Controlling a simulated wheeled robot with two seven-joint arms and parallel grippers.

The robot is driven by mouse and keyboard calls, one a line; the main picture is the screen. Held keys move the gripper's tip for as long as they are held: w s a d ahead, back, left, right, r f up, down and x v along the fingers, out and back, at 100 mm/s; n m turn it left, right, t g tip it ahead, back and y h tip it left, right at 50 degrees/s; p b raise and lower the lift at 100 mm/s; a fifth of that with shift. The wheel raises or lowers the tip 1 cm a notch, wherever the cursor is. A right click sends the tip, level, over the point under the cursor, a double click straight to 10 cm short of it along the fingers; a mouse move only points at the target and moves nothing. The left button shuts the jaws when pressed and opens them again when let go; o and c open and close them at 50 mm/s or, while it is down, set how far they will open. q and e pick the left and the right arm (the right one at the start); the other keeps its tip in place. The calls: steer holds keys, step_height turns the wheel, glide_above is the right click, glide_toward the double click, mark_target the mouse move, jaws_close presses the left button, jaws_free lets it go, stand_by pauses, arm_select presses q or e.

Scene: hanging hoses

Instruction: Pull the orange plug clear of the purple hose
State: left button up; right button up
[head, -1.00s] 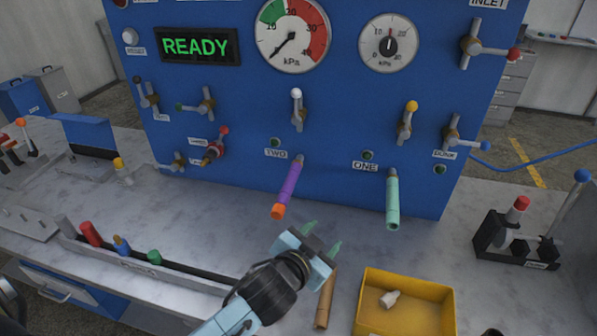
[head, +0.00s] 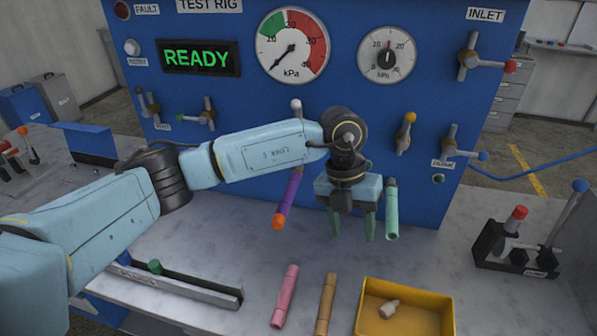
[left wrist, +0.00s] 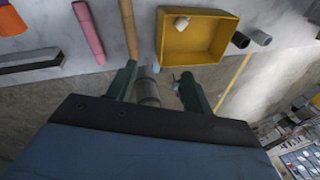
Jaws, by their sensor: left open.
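The purple hose (head: 289,188) hangs from the blue panel, its upper part hidden behind my left arm. The orange plug (head: 278,222) sits in its lower end. The plug (left wrist: 11,22) also shows at the top left corner of the left wrist view. My left gripper (head: 352,236) is open and points down, to the right of the purple hose and apart from it. Nothing shows between its fingers, which also appear in the left wrist view (left wrist: 156,80). My right gripper is in neither view.
The teal hose (head: 392,212) hangs just right of my left gripper. A pink hose (head: 285,296) and a tan hose (head: 326,303) lie on the bench below. A yellow bin (head: 447,300) holding a white fitting stands to their right. A long rail (head: 190,286) lies at left.

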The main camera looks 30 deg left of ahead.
mark_target(278, 221)
arm_select(q)
steer(key=w+a+r+n+y, duration=0.1)
steer(key=w+a+r+y, duration=0.15)
steer(key=a, duration=0.45)
steer(key=w+a+r+n+y, duration=0.1)
steer(key=a+r+n+y, duration=0.1)
steer(key=a+r+y, duration=0.3)
steer(key=shift+t+h, duration=0.3)
steer(key=shift+h, duration=0.25)
steer(key=b+x, duration=0.1)
steer(key=x, duration=0.6)
steer(key=b+x, duration=0.1)
steer(key=x, duration=0.5)
steer(key=shift+s+a+f, duration=0.2)
steer(key=shift+a+f, duration=0.1)
steer(key=shift+a, duration=0.05)
steer(key=shift+x, duration=0.9)
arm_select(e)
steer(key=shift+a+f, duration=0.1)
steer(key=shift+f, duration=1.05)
arm_select(q)
steer(key=c, duration=1.1)
steer(key=shift+o, duration=0.2)
steer(key=shift+s+d+p, duration=0.2)
steer(key=shift+s+p, duration=0.2)
steer(key=shift+s, duration=0.35)
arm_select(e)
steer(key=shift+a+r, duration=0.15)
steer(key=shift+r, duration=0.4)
